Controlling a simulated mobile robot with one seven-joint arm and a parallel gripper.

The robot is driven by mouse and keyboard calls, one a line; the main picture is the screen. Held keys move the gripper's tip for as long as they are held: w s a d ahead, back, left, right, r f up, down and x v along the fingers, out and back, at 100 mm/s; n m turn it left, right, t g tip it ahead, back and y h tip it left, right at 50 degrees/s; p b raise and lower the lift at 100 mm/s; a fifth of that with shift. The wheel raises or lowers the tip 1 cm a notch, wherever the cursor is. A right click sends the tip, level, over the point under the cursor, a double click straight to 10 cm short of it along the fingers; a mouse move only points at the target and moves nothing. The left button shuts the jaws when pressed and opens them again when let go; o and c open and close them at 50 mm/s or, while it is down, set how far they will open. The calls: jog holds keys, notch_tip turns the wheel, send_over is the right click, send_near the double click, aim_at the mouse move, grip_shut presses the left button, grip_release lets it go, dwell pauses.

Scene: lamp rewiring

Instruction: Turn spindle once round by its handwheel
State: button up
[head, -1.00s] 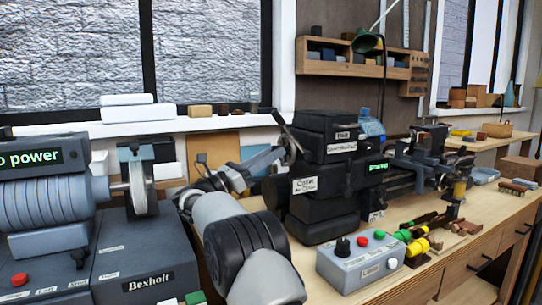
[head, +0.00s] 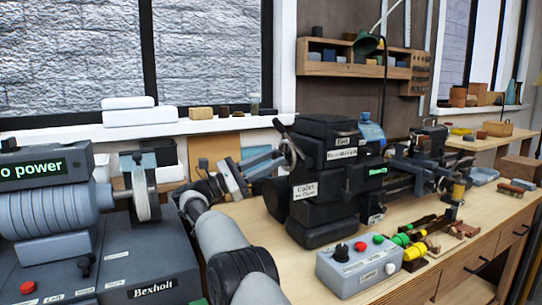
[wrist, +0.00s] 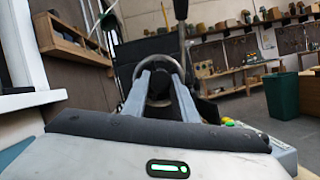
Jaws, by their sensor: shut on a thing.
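The handwheel (head: 292,152) is a dark ring at the left end of the lathe's black headstock (head: 325,210). It also shows as a dark rim (wrist: 159,58) in the wrist view. My gripper (head: 282,156) reaches it from the left. In the wrist view, the two grey fingers of my gripper (wrist: 160,76) point forward and are shut on the handwheel at their tips. The exact contact is small and partly hidden by the fingers. The spindle itself is hidden inside the headstock.
A grey control box (head: 357,268) with knobs and buttons sits before the headstock. A machine marked Bexholt (head: 100,265) stands at the left, close to my arm. A wooden wall shelf (head: 350,66) hangs above.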

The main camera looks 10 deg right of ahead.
jog(key=shift+m+p, duration=0.5)
jog(key=shift+m, duration=0.1)
dwell(0.3)
jog(key=o, duration=1)
jog(key=shift+o, duration=0.2)
notch_tip(320, 180, up, 10)
jog(key=p, duration=0.9)
jog(key=shift+p, duration=0.35)
